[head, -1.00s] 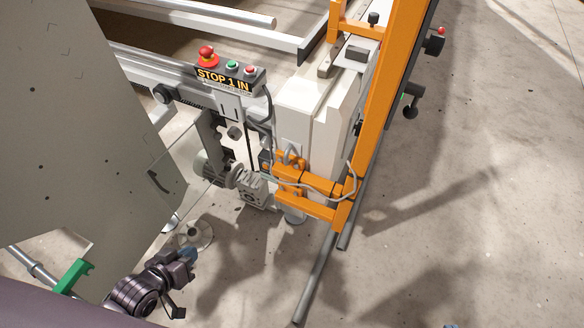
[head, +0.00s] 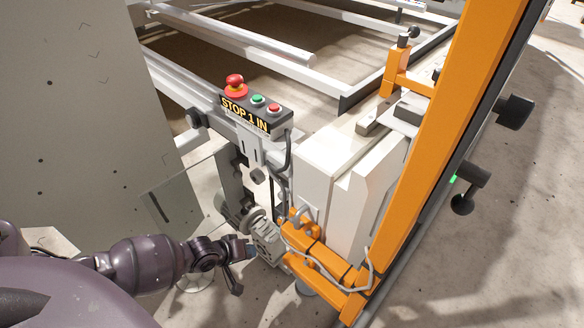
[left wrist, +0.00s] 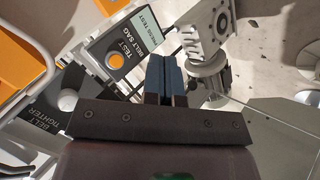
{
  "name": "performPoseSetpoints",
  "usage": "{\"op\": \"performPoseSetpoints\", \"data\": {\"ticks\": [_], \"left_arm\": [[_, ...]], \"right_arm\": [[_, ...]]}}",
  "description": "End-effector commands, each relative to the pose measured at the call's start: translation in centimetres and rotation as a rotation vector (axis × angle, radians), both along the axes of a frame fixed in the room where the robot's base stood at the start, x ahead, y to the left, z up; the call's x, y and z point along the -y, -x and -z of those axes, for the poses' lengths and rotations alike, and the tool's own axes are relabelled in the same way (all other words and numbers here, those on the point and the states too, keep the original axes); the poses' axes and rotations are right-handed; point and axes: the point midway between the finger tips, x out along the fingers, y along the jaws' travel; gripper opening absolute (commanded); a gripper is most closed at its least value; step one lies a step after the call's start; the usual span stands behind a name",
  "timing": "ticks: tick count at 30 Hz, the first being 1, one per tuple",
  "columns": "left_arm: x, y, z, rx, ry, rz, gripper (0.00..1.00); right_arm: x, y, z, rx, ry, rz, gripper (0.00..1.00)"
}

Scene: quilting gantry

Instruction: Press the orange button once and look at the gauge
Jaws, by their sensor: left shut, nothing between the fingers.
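The orange button (left wrist: 116,61) shows in the left wrist view on a dark panel marked "TEST" and "BELT SAG" (left wrist: 128,40). It is not visible in the head view. My left gripper (head: 248,252) is low in the head view, in front of the grey motor and gearbox. In the left wrist view its dark blue fingers (left wrist: 166,72) are shut and empty, to the right of the orange button and apart from it in the picture. I cannot make out a gauge in either view. My right gripper is not in view.
A white round knob (left wrist: 68,100) sits by the "BELT TIGHTER" label. In the head view, a control box (head: 257,108) marked "STOP 1 IN" carries a red mushroom button (head: 235,84). An orange frame (head: 455,110) rises at right; a large grey panel (head: 75,100) blocks the left.

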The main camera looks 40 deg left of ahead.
Motion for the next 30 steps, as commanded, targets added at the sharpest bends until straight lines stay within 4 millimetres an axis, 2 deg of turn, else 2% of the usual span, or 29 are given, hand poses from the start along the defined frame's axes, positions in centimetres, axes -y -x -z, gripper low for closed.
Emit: {"op": "performPoseSetpoints", "data": {"ticks": [16, 30], "left_arm": [[0.0, -0.8, 0.1, 0.000, 0.001, -0.002, 0.00], [0.4, -6.0, 0.3, -0.002, 0.001, 0.000, 0.00]], "right_arm": [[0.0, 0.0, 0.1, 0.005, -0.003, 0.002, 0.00], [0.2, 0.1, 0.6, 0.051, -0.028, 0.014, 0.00]]}}
